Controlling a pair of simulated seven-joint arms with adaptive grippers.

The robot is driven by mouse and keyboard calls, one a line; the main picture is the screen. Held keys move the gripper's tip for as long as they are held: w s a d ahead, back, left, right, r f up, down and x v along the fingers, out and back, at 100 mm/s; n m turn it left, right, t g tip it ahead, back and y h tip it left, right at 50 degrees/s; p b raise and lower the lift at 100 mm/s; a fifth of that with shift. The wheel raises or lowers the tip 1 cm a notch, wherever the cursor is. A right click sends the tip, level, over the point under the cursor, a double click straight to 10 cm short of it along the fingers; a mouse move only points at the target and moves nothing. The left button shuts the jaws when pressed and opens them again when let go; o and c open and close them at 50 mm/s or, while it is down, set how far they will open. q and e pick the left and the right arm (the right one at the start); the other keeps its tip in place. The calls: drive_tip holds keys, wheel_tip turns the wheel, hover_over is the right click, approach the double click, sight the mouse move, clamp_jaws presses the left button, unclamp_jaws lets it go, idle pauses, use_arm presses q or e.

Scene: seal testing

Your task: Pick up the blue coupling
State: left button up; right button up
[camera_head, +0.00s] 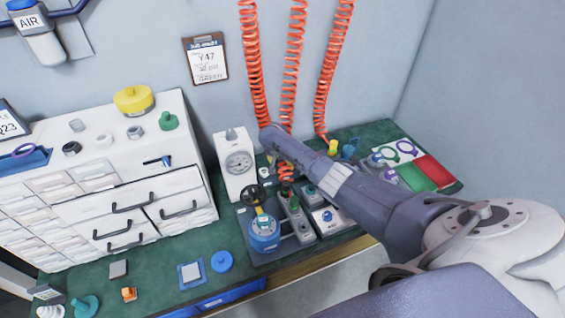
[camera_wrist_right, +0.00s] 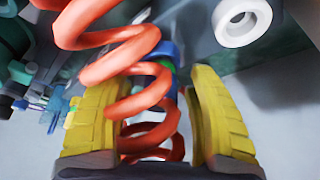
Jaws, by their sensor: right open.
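In the right wrist view, my right gripper (camera_wrist_right: 163,82) is open, its two yellow fingers apart. A red coiled hose (camera_wrist_right: 118,65) runs down between and in front of the fingers. A blue fitting with a green band, apparently the blue coupling (camera_wrist_right: 165,50), shows partly behind the coils, between and just beyond the fingertips. I cannot tell whether the fingers touch anything. In the head view, my right arm reaches in from the right over the bench and hides most of the gripper and the coupling. My left gripper is not in view.
Red coiled hoses (camera_head: 253,60) hang over the bench (camera_head: 150,270). A white gauge unit (camera_head: 237,165), a blue valve body (camera_head: 264,235) and grey fixtures (camera_head: 297,218) stand close to my arm. White drawers (camera_head: 130,185) fill the left. A yellow fitting (camera_head: 332,148) is at the back right.

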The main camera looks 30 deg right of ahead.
drive_tip(key=shift+c, duration=0.4)
clamp_jaws()
drive_tip(key=shift+r, duration=0.15)
